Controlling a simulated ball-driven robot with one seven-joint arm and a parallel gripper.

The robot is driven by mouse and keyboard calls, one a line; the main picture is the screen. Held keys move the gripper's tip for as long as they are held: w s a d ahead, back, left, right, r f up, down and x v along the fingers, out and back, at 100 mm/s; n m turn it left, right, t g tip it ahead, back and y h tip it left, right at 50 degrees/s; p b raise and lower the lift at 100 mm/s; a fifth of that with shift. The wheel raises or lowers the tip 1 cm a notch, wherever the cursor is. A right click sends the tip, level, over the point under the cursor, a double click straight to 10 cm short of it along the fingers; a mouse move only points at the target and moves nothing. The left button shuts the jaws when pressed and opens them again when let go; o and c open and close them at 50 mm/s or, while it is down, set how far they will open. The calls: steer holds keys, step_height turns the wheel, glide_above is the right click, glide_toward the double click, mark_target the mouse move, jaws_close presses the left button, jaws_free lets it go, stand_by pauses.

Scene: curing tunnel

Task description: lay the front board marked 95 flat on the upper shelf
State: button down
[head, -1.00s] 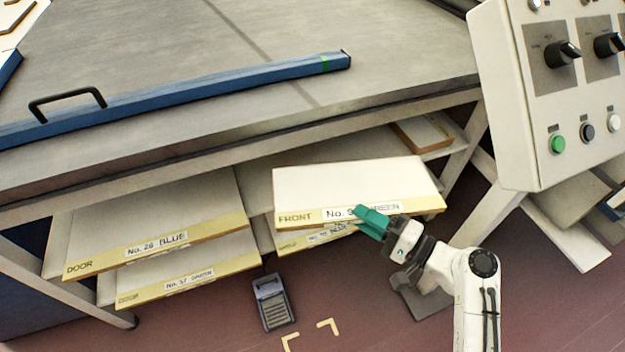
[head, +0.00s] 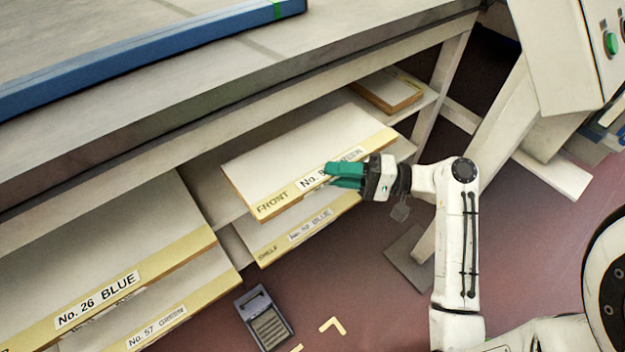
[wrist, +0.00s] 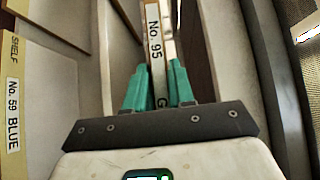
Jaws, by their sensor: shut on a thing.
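The front board (head: 290,155) is white with a yellow edge strip lettered FRONT and a label that begins "No. 9" in the head view. In the wrist view its label reads No. 95 on the board edge (wrist: 154,50). My gripper (head: 332,175) has green fingers shut on this labelled edge, and they hide part of the label. The board reaches back under the table, over the upper shelf (head: 203,190). I cannot tell whether it touches the shelf. A board marked No. 59 BLUE (head: 310,226) lies below it and also shows in the wrist view (wrist: 12,115).
The No. 26 BLUE board (head: 130,255) and the No. 57 board (head: 190,300) lie stacked to the left. A small board (head: 385,92) lies at the shelf's right end. The table top overhangs the shelves. A grey device (head: 265,318) is on the floor.

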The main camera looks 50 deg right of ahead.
steer(key=w+d+f+b, duration=0.2)
steer(key=w+f+b, duration=0.3)
steer(key=f, duration=0.5)
steer(key=shift+w+d, duration=0.35)
steer(key=shift+w, duration=0.85)
steer(key=shift+f, duration=0.1)
steer(key=c, duration=1)
jaws_free()
steer(key=shift+f, duration=0.1)
steer(key=shift+o, duration=0.2)
